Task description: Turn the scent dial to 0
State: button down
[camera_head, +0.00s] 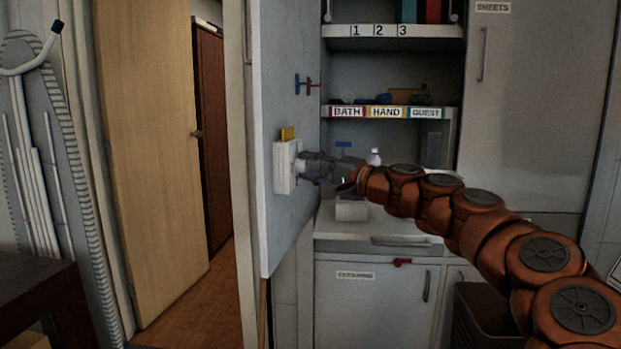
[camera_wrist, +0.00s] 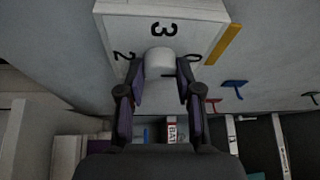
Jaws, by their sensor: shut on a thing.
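The scent dial is a round white knob (camera_wrist: 160,62) on the front of a white box (camera_head: 284,168) fixed to the pale open door. In the wrist view the box face (camera_wrist: 190,12) carries dark numerals, with a 3 above the knob and a 2 at left. A mark at right is partly covered, and I cannot tell which number it is. No pointer on the knob is clear. My gripper (camera_head: 303,166) reaches the box from the right. In the wrist view its two fingers (camera_wrist: 161,76) are shut on the knob, one on each side.
Blue and red hooks (camera_head: 304,85) are on the same door (camera_head: 287,225). Shelves labelled BATH, HAND and GUEST (camera_head: 387,112) and a counter (camera_head: 365,236) with a small bottle (camera_head: 375,157) lie behind my arm.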

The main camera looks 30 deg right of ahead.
jog(key=shift+a, duration=0.1)
dwell(0.3)
jog(key=c, duration=0.8)
grip_release()
jog(key=v, duration=1.2)
